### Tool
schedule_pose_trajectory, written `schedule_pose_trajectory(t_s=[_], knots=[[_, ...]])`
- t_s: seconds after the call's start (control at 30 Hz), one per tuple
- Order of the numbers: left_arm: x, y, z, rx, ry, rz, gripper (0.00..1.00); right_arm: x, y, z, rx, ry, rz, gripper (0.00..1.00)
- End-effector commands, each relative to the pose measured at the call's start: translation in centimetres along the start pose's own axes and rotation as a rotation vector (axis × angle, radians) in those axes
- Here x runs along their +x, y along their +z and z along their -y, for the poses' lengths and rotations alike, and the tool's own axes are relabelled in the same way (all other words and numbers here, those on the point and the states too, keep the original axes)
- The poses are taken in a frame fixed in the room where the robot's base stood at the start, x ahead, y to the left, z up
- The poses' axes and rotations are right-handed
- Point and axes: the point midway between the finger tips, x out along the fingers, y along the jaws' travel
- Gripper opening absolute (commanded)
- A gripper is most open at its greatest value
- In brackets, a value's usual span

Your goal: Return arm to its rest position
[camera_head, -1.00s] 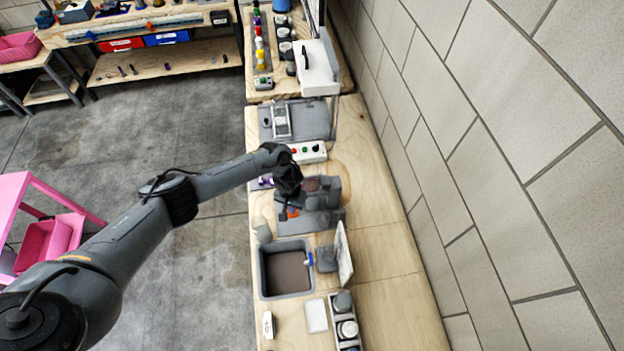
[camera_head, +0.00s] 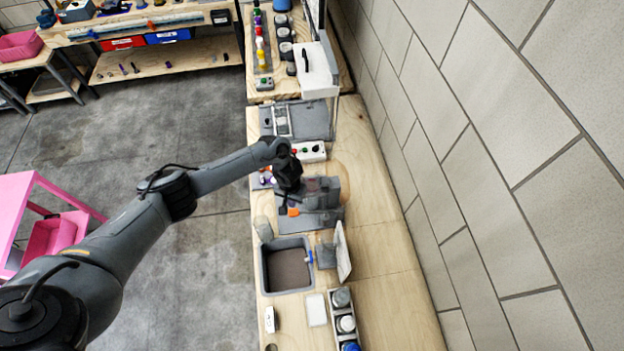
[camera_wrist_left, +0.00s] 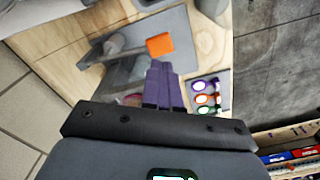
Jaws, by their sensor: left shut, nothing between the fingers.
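My left arm (camera_head: 155,215) reaches in from the left over the wooden bench (camera_head: 375,300). My left gripper (camera_head: 287,192) hangs over the bench beside a grey machine (camera_head: 322,192). In the left wrist view its purple fingers (camera_wrist_left: 162,88) are together with nothing between them. An orange block-like part (camera_wrist_left: 160,45) of the grey fixture lies just beyond the fingertips, apart from them as far as I can tell; it also shows in the head view (camera_head: 293,212). My right gripper is not in view.
A grey bin (camera_head: 263,272) with a brown inside and an upright white panel (camera_head: 343,252) stand nearer on the bench. A button box (camera_head: 312,151) is behind the gripper. A tiled wall runs along the right. Open floor and a pink cart (camera_head: 20,205) are at left.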

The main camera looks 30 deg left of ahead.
Motion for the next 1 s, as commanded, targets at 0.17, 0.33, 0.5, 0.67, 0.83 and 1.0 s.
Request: schedule_pose_trajectory(t_s=[0.17,0.33,0.5,0.67,0.83,1.0], knots=[[0.0,0.0,0.0,0.000,0.000,0.000,0.00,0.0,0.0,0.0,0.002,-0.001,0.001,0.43],[1.0,1.1,0.3,0.000,-0.005,0.020,0.00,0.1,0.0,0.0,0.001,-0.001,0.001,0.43],[4.8,6.3,0.3,0.008,-0.011,0.107,0.00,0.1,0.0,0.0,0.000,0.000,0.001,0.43],[9.6,15.6,-2.2,0.019,0.037,0.242,0.00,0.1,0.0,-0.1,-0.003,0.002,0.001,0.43],[11.9,26.0,-9.7,0.008,0.200,0.323,0.00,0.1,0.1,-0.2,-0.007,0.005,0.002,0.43],[9.9,32.4,-18.1,-0.022,0.384,0.257,0.00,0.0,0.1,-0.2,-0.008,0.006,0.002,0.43]])
